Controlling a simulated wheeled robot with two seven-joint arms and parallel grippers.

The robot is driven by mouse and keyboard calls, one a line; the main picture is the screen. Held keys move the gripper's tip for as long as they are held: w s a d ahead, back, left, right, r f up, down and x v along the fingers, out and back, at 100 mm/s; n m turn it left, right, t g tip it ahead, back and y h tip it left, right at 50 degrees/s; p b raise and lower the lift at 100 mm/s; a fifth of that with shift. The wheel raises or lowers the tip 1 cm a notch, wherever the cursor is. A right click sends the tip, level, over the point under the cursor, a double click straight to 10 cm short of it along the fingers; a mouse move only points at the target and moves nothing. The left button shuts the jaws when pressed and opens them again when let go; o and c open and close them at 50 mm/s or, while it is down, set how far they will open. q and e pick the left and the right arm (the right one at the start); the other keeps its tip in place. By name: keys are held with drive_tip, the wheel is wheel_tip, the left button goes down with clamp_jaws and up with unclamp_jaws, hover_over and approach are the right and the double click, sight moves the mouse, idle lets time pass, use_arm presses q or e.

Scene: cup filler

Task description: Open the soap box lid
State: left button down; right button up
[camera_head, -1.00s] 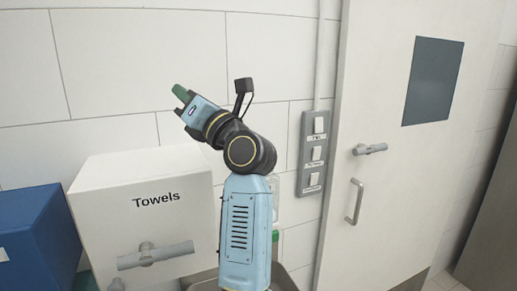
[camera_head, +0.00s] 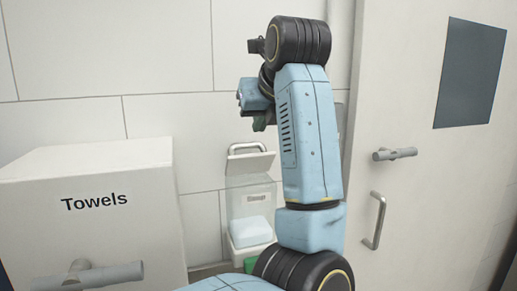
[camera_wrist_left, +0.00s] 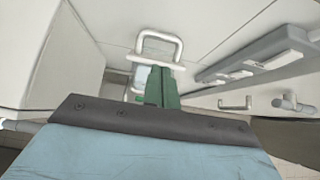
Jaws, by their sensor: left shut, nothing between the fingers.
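The soap box (camera_head: 235,207) is a clear-fronted wall box with a small label and pale blue-white contents. Its pale lid (camera_head: 250,163) is at the top, with a metal loop handle (camera_head: 250,147). I cannot tell surely whether the lid is raised. My left gripper (camera_head: 261,124) is above and slightly right of the handle, its green fingers partly hidden by my arm. In the left wrist view the fingers (camera_wrist_left: 161,86) are shut and empty, pointing toward the loop handle (camera_wrist_left: 158,46). Contact is not clear. My right gripper is not in view.
A white Towels box (camera_head: 95,215) with a grey handle (camera_head: 90,276) stands left of the soap box. A door (camera_head: 400,90) with handles is on the right. The switch panel (camera_wrist_left: 255,65) shows right of the fingers in the left wrist view.

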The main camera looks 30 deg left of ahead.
sight(250, 144)
use_arm(q)
drive_tip(key=p+x, duration=0.1)
drive_tip(key=x, duration=0.8)
drive_tip(key=shift+a+p, duration=0.1)
drive_tip(key=shift+p, duration=0.3)
drive_tip(key=shift+w+a+f, duration=0.15)
drive_tip(key=shift+a+f, duration=0.05)
drive_tip(key=shift+a, duration=0.05)
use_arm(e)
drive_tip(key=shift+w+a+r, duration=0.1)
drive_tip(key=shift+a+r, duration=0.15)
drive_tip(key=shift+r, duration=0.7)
